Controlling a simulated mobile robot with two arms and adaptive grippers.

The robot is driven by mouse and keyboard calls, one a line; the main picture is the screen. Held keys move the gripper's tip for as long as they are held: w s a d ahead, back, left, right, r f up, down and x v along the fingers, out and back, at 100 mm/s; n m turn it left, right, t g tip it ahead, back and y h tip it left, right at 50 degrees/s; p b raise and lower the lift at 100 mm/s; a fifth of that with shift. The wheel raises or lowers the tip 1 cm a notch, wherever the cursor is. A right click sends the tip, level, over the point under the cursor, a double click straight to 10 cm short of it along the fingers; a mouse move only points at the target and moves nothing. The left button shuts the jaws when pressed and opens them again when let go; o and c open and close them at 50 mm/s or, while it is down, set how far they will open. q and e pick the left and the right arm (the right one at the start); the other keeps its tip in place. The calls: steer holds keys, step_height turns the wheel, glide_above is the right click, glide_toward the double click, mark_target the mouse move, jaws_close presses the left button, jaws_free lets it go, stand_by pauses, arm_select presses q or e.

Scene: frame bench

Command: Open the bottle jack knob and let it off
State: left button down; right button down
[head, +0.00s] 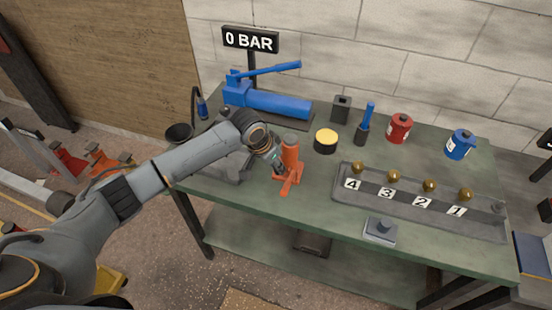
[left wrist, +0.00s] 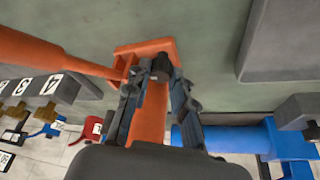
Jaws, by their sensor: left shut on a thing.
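The orange-red bottle jack (head: 290,156) stands upright on the green bench, left of its middle, with its handle socket pointing to the front. My left gripper (head: 278,168) is low at the jack's left side. In the left wrist view, the jack's base (left wrist: 145,47) and body show beyond and between my fingers. There my left gripper (left wrist: 156,76) is shut on the small dark knob (left wrist: 161,67) near the base. The fingers hide part of the knob, so its turn cannot be read. My right gripper is in neither view.
A blue hand pump (head: 265,101) stands behind the jack, below a "0 BAR" sign (head: 250,40). A yellow-topped tin (head: 326,141) is close to its right. A grey tray (head: 420,214) with numbered brass pieces lies further right. Bare bench lies in front of the tin.

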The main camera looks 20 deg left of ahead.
arm_select(q)
steer(key=c, duration=1.1)
jaws_free()
steer(key=shift+v, duration=4.05)
